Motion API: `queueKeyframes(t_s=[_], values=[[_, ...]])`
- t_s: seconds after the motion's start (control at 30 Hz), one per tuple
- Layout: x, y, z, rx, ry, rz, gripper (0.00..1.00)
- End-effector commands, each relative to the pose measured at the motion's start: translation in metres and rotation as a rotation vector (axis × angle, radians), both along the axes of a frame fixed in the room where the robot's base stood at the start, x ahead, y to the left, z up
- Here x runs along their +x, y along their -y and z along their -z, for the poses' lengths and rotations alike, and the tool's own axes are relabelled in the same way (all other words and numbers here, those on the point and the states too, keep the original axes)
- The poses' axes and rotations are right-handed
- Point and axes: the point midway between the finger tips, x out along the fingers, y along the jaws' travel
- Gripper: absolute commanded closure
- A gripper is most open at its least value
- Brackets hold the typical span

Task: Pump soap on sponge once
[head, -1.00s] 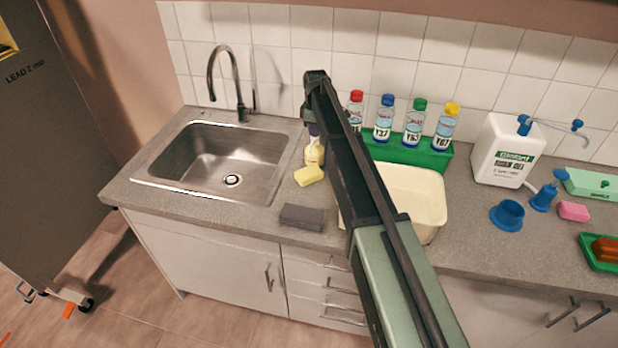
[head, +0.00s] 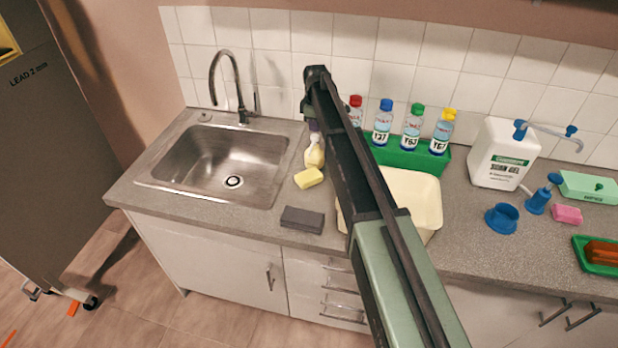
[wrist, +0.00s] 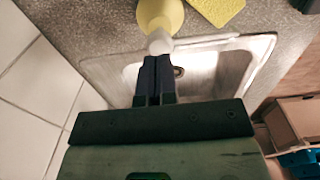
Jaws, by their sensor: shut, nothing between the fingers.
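The yellow soap bottle (head: 314,156) stands upright on the counter just right of the sink, with a white pump head (wrist: 160,43) on top. The yellow sponge (head: 308,178) lies flat in front of the bottle; its corner also shows in the wrist view (wrist: 217,8). My gripper (head: 314,127) points down at the top of the bottle. In the wrist view my gripper (wrist: 158,58) has its dark fingers together, empty, with the tips at the pump head. I cannot tell whether they touch it.
The sink (head: 160,181) with a dark tap is to the left. A dark grey block (head: 302,219) lies near the front edge. A cream tub (head: 428,190), a green rack of capped bottles (head: 440,163) and a white gel canister (head: 497,155) stand to the right.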

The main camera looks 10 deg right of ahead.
Motion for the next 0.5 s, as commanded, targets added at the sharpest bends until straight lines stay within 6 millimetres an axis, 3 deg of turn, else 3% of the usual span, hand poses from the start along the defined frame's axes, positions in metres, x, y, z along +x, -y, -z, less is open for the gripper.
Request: queueKeyframes(t_s=[0.3,0.5], values=[[0.0,0.0,-0.002,0.0,0.0,0.0,1.0],[0.0,0.0,-0.027,0.0,0.0,0.0,1.0]])
